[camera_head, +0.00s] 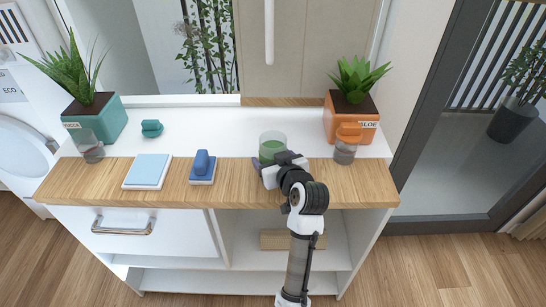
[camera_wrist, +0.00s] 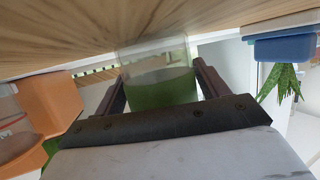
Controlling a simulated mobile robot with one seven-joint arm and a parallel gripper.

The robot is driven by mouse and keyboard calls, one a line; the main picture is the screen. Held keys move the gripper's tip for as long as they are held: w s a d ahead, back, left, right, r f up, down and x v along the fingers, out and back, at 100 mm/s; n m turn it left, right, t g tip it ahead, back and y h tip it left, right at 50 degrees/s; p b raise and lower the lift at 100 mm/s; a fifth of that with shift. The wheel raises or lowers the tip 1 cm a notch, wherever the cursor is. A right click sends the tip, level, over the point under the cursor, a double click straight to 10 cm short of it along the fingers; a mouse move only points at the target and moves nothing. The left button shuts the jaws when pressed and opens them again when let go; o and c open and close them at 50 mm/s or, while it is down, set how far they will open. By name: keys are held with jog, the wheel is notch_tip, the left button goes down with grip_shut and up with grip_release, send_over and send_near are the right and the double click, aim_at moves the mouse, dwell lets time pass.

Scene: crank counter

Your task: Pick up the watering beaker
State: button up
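The watering beaker (camera_head: 272,147) is a clear cup with green liquid, standing upright near the back edge of the wooden counter strip. My gripper (camera_head: 272,163) reaches it from the front and hides its lower part. In the wrist view, which is turned over, the beaker (camera_wrist: 160,82) lies between the two fingers of my gripper (camera_wrist: 160,68). The fingers are open on either side of it, with a narrow gap visible at the right finger. Whether the left finger touches it is hard to tell.
A blue-handled block (camera_head: 202,166), a light blue pad (camera_head: 148,171), a teal knob (camera_head: 152,128), another clear cup (camera_head: 90,146) and a teal pot (camera_head: 96,121) are left.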

jog(key=c, duration=0.9)
jog(key=shift+c, duration=0.2)
jog(key=shift+r, duration=0.2)
